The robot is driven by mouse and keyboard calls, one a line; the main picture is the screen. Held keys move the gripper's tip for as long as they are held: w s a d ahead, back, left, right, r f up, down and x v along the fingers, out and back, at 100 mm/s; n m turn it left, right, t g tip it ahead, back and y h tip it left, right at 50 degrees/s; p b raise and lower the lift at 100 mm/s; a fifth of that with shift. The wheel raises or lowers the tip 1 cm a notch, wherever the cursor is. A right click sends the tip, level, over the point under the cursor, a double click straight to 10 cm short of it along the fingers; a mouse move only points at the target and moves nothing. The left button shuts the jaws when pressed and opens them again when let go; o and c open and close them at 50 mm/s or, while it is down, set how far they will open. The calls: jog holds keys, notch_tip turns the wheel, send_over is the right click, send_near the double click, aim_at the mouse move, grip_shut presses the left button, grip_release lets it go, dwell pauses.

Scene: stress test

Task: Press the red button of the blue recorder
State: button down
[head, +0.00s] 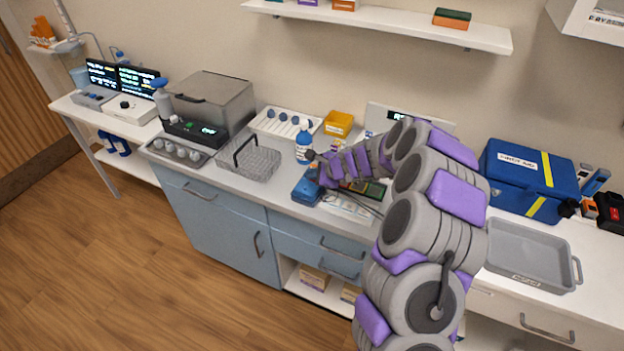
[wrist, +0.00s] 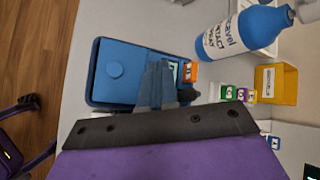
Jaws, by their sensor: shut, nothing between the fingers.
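In the head view the recorder (head: 306,191) is near the counter's front edge. My gripper (wrist: 157,72) is shut and empty, its fingers over the recorder's right part. I cannot tell whether they touch it. A small screen shows partly behind the fingers. I see no clear red button; the fingers hide part of the recorder's face. In the head view my gripper (head: 322,178) is just above and beside the recorder.
A blue spray bottle (wrist: 245,32) stands close by. A small orange block (wrist: 190,72) and a yellow bin (wrist: 275,84) are to the right. In the head view a wire basket (head: 262,166) is left, a grey tray (head: 527,258) and blue case (head: 530,180) right.

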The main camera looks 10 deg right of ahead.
aim_at(314, 182)
jog(key=shift+r, duration=0.15)
jog(key=shift+r+p, duration=0.75)
jog(key=shift+p, duration=0.1)
jog(key=shift+r+p, duration=2.25)
jog(key=shift+r, duration=0.2)
